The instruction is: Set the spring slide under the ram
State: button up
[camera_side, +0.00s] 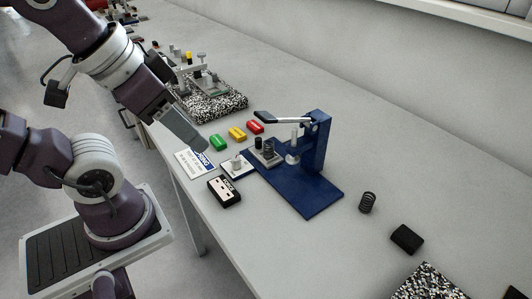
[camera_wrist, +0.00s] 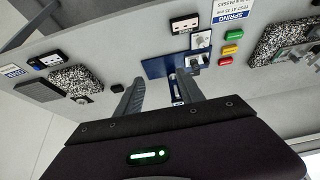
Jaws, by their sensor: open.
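The spring slide (camera_side: 261,158) is a grey block carrying a dark coil spring and a small post. In the side view it sits at the left end of the blue press base (camera_side: 315,196), beside the ram and apart from it. The silver ram (camera_side: 293,158) hangs from the blue press column (camera_side: 318,140), and the black-tipped lever (camera_side: 283,118) extends left above the slide. My gripper (camera_side: 203,148) is up and to the left of the press, touching nothing there. In the wrist view my gripper (camera_wrist: 162,80) has its fingers apart with nothing held between them.
Green (camera_side: 218,142), yellow (camera_side: 237,134) and red (camera_side: 255,127) blocks lie behind the slide. A white plate with a knob (camera_side: 236,168), a black-and-white box (camera_side: 225,192) and a sign card (camera_side: 194,164) are left.

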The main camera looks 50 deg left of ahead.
jog(key=shift+r, duration=0.15)
jog(key=c, duration=0.4)
jog(key=shift+o, duration=0.2)
jog(key=w+a+r+m+g, duration=0.2)
jog(key=w+a+r, duration=0.3)
jog(key=w+r, duration=0.55)
jog(key=m+g, duration=0.3)
jog(key=g, duration=0.1)
send_over(258, 139)
notch_tip(258, 139, down, 6)
notch_tip(258, 139, down, 28)
jog(key=shift+f, duration=0.15)
grip_shut()
